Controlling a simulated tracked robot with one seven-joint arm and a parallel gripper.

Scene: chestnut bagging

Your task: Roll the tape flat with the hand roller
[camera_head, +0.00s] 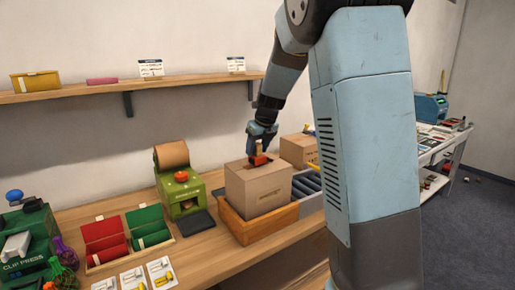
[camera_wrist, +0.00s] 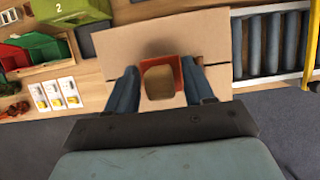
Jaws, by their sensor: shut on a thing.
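My gripper (camera_head: 258,143) is shut on the hand roller, just above the top of a closed cardboard box. The roller (camera_head: 258,159) has a red frame and a tan wooden grip. In the wrist view the roller (camera_wrist: 160,82) sits between the two fingers of my gripper (camera_wrist: 160,85), over the middle of the box top. The box (camera_head: 258,192) stands upright in a wooden tray (camera_head: 262,229). I cannot tell whether the roller touches the box. The tape on the box top (camera_wrist: 110,42) cannot be made out clearly; the roller and fingers hide part of it.
A green tape dispenser (camera_head: 185,192) stands left of the box. Red and green bins (camera_head: 125,236) and picture cards (camera_head: 133,278) lie further left. A roller conveyor (camera_head: 307,184) with another box (camera_head: 298,150) is at the right. A shelf (camera_head: 150,82) runs along the wall.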

